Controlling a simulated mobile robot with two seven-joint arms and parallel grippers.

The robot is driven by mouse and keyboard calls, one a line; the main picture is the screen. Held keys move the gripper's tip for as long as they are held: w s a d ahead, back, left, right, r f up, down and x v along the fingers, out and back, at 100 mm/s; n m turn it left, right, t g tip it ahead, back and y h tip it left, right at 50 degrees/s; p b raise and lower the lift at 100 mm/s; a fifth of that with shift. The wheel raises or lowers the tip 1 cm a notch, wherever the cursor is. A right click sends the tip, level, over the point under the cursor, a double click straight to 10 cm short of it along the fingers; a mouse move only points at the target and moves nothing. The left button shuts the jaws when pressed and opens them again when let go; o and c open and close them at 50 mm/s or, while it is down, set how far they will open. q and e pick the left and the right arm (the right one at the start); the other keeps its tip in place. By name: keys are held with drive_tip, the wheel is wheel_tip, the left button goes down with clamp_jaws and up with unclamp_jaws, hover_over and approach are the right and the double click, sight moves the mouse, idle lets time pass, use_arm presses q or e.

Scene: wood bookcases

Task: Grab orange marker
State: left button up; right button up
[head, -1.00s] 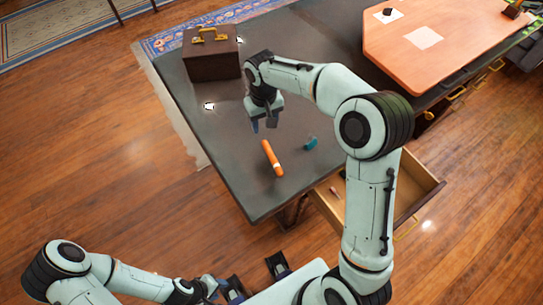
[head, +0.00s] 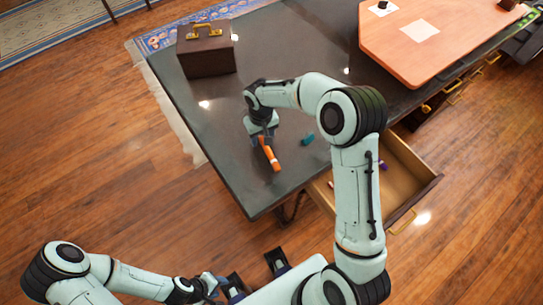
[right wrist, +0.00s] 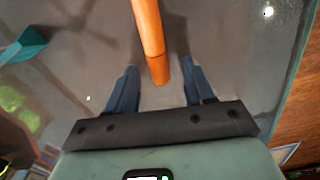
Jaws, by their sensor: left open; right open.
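The orange marker (head: 270,157) lies on the dark table top near its front left edge. In the right wrist view the marker (right wrist: 150,40) runs from the top edge down between the two fingers. My right gripper (head: 263,143) is low over the marker's far end, open, with a gap on each side of it. The right wrist view shows its blue fingertips (right wrist: 158,82) apart and not closed on the marker. My left gripper (head: 233,290) is at the bottom of the head view, away from the table top and open.
A small teal object (head: 308,138) lies to the right of the marker. A dark brown case (head: 206,57) stands at the far left of the table (head: 230,170). An orange board (head: 450,55) lies at the far right. An open drawer (head: 405,170) juts out at the front right.

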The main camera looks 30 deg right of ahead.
clamp_jaws()
drive_tip(key=shift+r, duration=0.15)
